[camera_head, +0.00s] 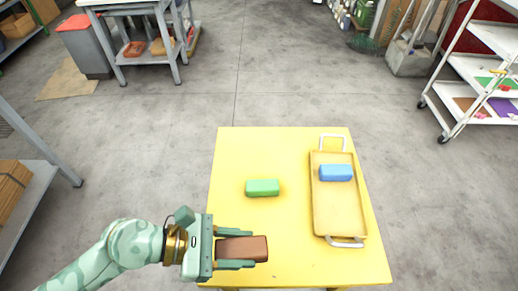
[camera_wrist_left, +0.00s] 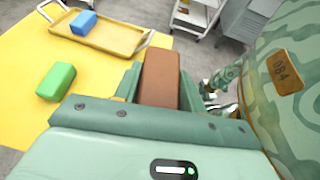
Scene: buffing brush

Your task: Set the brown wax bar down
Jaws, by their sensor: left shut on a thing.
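The brown wax bar (camera_head: 245,248) is held between the fingers of my left gripper (camera_head: 238,249), over the front left part of the yellow table (camera_head: 290,257). In the left wrist view the bar (camera_wrist_left: 160,77) sits between the two green fingers of the gripper (camera_wrist_left: 158,85). I cannot tell for sure whether the bar touches the table. My right gripper is not clearly in view.
A green bar (camera_head: 262,188) lies on the table, behind the brown bar. A yellow tray (camera_head: 338,212) with pale handles stands on the right side, with a blue bar (camera_head: 336,172) in it. The table between the green bar and the tray is bare.

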